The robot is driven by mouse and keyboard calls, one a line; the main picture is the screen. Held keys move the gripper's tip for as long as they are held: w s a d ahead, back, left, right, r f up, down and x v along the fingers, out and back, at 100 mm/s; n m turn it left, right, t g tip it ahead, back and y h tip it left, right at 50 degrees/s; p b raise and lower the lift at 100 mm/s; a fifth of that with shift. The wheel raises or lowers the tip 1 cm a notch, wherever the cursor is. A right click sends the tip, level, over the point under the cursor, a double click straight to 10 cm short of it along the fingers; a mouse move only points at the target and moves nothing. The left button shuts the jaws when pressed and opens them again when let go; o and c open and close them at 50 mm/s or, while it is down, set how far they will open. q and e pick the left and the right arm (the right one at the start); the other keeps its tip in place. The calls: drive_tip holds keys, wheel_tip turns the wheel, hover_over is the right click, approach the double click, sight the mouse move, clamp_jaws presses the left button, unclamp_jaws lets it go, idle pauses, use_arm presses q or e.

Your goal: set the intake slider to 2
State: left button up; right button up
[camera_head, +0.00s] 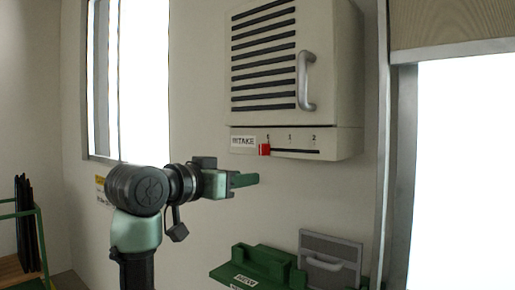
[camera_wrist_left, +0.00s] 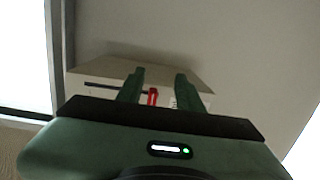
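The intake slider's red knob (camera_head: 264,149) sits at the left end of its dark slot (camera_head: 298,151), under the leftmost mark and beside the INTAKE label (camera_head: 243,141). Marks 1 and 2 are further right along the slot. My left gripper (camera_head: 245,180) is below and slightly left of the knob, apart from it. In the left wrist view the two green fingers (camera_wrist_left: 160,85) are spread open, and the red knob (camera_wrist_left: 152,97) shows in the gap between them, further off. Nothing is held. My right gripper is in neither view.
The slider is on the lower panel of a beige wall cabinet (camera_head: 345,70) with a louvred door and a grey handle (camera_head: 307,80). Below right are a green holder (camera_head: 245,272) and a grey framed panel (camera_head: 330,262). The wall around the gripper is clear.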

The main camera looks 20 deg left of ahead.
use_arm(q)
drive_tip(key=h, duration=0.1)
approach(261, 147)
drive_tip(key=w, duration=0.1)
drive_tip(key=shift+t, duration=0.4)
drive_tip(key=p+x, duration=0.1)
drive_tip(key=x, duration=0.1)
drive_tip(key=p+x, duration=0.1)
drive_tip(key=x, duration=0.1)
drive_tip(key=p+x, duration=0.1)
drive_tip(key=x, duration=0.1)
drive_tip(key=shift+w+d+f, duration=0.2)
drive_tip(key=shift+d, duration=0.15)
drive_tip(key=shift+w+d+f, duration=0.15)
drive_tip(key=shift+w, duration=0.4)
clamp_jaws()
